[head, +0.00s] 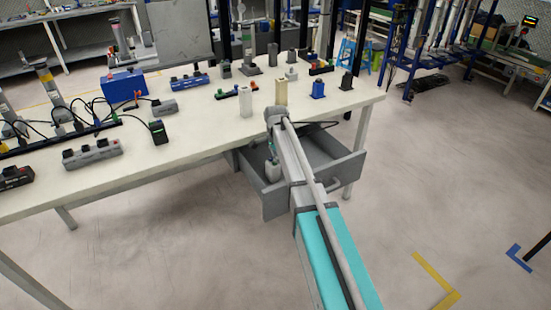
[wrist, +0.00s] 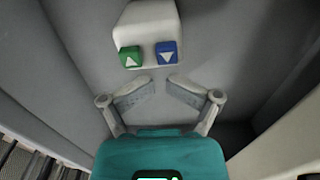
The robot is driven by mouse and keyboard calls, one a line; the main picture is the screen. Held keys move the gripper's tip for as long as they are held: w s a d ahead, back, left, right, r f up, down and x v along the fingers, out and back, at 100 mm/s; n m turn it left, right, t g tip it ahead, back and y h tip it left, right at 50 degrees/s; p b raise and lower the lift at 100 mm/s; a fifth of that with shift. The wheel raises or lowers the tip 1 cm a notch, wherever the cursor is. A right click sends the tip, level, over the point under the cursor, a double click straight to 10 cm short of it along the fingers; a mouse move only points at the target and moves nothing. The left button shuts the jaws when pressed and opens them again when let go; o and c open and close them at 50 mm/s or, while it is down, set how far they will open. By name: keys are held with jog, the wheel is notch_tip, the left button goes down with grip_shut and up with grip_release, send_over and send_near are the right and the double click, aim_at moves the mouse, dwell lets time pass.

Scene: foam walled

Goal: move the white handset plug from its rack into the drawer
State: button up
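The white handset plug (wrist: 145,25) has a green up-arrow button and a blue down-arrow button. In the wrist view it is inside the grey drawer (wrist: 215,35), just beyond my fingertips. My gripper (wrist: 159,79) is partly open, with a visible gap between its tips and nothing between them. In the head view the drawer (head: 338,171) is pulled out under the table, and the pale handset (head: 272,171) shows low inside it, partly behind my arm. The rack cannot be made out with certainty.
The white table (head: 205,125) holds a white block (head: 245,102), a beige block (head: 281,92), a blue box (head: 122,84) and several power strips and plugs. The drawer's walls stand close around my gripper. The floor (head: 430,190) to the right is largely clear.

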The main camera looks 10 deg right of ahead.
jog(key=shift+r+p, duration=3.7)
jog(key=shift+r, duration=0.35)
jog(key=shift+s, duration=0.1)
jog(key=shift+s, duration=0.25)
jog(key=s+n, duration=1.4)
jog(key=s, duration=1.4)
jog(key=shift+s+a, duration=0.25)
jog(key=shift+s, duration=0.05)
jog(key=shift+d, duration=0.1)
